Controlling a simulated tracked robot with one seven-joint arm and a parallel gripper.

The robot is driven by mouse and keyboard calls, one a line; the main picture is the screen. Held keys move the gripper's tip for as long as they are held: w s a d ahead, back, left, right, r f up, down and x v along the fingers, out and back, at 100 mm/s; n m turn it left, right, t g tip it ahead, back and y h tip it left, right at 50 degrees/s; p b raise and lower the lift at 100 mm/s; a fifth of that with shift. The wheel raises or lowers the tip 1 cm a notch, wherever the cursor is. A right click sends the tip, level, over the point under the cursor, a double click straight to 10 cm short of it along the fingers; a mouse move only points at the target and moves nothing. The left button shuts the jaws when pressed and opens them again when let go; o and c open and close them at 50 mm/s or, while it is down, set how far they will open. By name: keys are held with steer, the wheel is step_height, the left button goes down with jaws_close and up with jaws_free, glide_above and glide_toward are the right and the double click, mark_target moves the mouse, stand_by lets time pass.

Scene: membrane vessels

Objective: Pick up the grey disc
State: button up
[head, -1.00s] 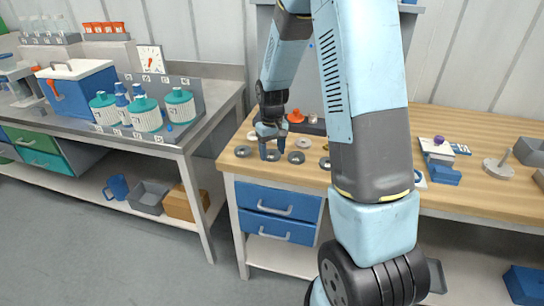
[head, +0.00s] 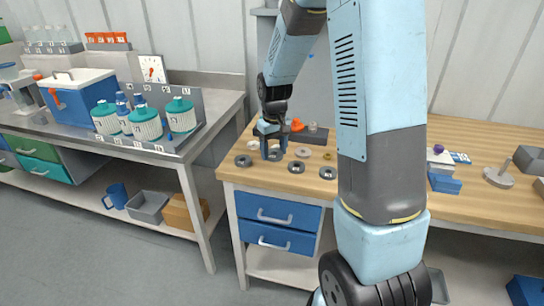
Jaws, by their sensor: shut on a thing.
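My gripper (head: 273,153) points down over the wooden workbench (head: 228,172), near its left front part. It is shut on a small grey disc (head: 274,156), which shows only partly between the fingers. The held disc seems a little above the bench top, though the gap is too small to see clearly. Other ring-like discs lie flat around it: a dark grey one (head: 243,161) to the left, dark grey ones in front to the right (head: 296,167) and farther right (head: 327,173), a pinkish one (head: 303,152) and a pale one (head: 253,144).
An orange-red knobbed object (head: 297,125) and a dark block (head: 315,137) stand behind the discs. My arm hides the bench's middle. Blue blocks (head: 444,183) and a grey base with a peg (head: 499,176) are to the right. A metal bench (head: 190,145) with teal-lidded jars stands left.

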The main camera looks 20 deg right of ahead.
steer(key=s+r, duration=1.1)
steer(key=s, duration=0.1)
steer(key=shift+r, duration=0.35)
